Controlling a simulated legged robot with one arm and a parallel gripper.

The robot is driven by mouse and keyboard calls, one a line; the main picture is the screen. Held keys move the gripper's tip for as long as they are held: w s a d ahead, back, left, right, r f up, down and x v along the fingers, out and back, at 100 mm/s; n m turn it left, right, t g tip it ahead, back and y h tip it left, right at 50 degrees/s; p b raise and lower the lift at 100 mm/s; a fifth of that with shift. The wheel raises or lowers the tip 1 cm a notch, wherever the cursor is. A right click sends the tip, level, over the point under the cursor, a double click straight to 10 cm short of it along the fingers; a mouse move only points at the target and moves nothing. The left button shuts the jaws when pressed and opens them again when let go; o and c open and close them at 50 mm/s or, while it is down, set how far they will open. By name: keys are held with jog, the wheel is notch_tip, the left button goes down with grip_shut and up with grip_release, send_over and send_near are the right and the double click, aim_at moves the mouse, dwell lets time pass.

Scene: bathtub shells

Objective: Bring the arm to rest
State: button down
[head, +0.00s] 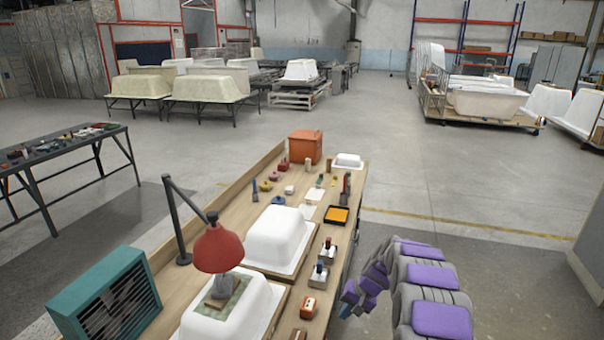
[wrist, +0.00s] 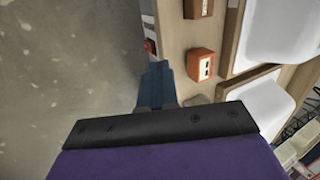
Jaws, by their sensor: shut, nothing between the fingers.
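My arm, grey with purple pads, is folded at the lower right of the head view, beside the workbench's right edge. My gripper (head: 349,298) is dark blue and hangs just off the bench edge, apart from the things on it. In the wrist view my gripper (wrist: 157,80) is shut and empty, with floor to its left and the bench side to its right. Part of the arm's lower end is cut off by the picture's bottom edge.
The wooden workbench (head: 160,262) holds white tub shells (head: 278,235), a red lamp (head: 219,248), a teal heater (head: 105,297) and small tools. An orange-brown box (wrist: 201,64) sits near the bench edge by my gripper. Open floor (head: 440,190) lies beyond the arm.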

jog(key=s+a+r+n+g+h, duration=0.1)
jog(key=s+a+r, duration=0.1)
jog(key=s+r, duration=0.85)
jog(key=s+a+r+n+g+h, duration=0.1)
jog(key=s+a+r, duration=0.1)
jog(key=s+r, duration=0.9)
jog(key=s+d+r+h, duration=0.1)
jog(key=s+d, duration=0.1)
jog(key=s, duration=1.2)
jog(key=s+d+r+h, duration=0.1)
jog(key=s+d, duration=0.1)
jog(key=s, duration=1.1)
jog(key=shift+s+d+r+n+g+h, duration=0.15)
jog(key=shift+s+d+n+g+h, duration=0.05)
jog(key=shift+s+n+g+h, duration=0.2)
